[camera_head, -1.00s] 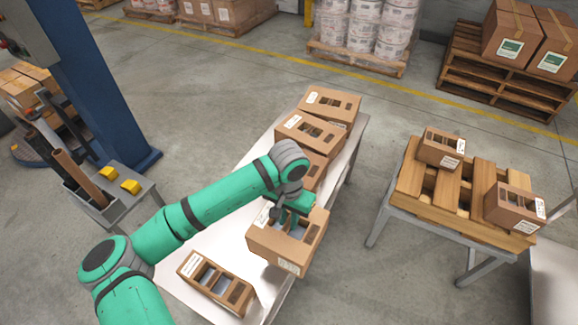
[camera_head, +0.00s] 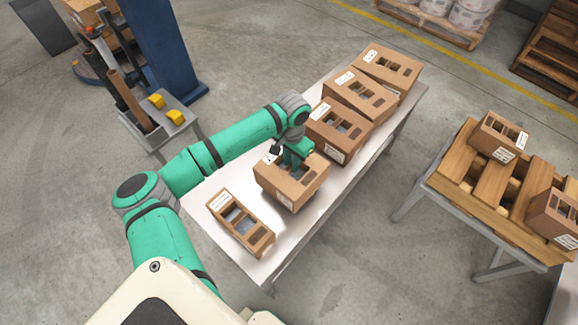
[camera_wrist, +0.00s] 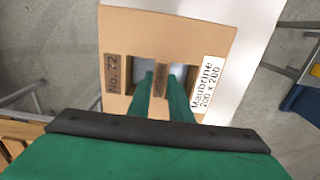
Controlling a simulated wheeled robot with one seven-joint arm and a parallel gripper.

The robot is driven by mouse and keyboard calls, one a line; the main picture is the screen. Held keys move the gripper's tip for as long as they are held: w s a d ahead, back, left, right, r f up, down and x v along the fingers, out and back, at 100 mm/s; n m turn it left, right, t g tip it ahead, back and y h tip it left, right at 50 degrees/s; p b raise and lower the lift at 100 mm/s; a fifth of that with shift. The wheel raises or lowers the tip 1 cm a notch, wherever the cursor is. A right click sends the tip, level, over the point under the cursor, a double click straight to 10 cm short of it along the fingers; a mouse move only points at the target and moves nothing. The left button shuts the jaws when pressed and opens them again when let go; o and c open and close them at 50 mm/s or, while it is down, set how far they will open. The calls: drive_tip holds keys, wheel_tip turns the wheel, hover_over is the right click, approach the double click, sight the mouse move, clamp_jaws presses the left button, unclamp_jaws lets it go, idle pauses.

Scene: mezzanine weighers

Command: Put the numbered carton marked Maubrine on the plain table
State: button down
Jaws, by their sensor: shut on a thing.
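The carton marked Maubrine (camera_head: 290,190) is a brown box with openings in its top. In the wrist view the carton (camera_wrist: 195,30) shows a white label reading "Maubrine 200 x 200" and a dark plate reading "No. 72". My gripper (camera_head: 297,160) is above it, with its green fingers (camera_wrist: 163,90) reaching into the top openings and shut on the part between them. In the head view the carton is over the white table (camera_head: 318,218); I cannot tell whether it touches the top.
Several other cartons share the white table: one (camera_head: 240,224) in front and a row (camera_head: 358,95) behind. A table (camera_head: 440,188) at right bears a wooden pallet (camera_head: 490,185) with two cartons (camera_head: 498,136). A side stand (camera_head: 178,128) holds yellow blocks. A blue column (camera_head: 160,60) stands at back left.

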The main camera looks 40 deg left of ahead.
drive_tip(key=shift+w+a+f, duration=0.1)
drive_tip(key=shift+a+f, duration=0.35)
drive_tip(key=shift+f, duration=0.2)
drive_tip(key=shift+a+f, duration=0.2)
drive_tip(key=shift+f, duration=1.7)
drive_tip(key=c, duration=1.6)
unclamp_jaws()
wheel_tip(320, 180, up, 12)
drive_tip(key=shift+r, duration=0.15)
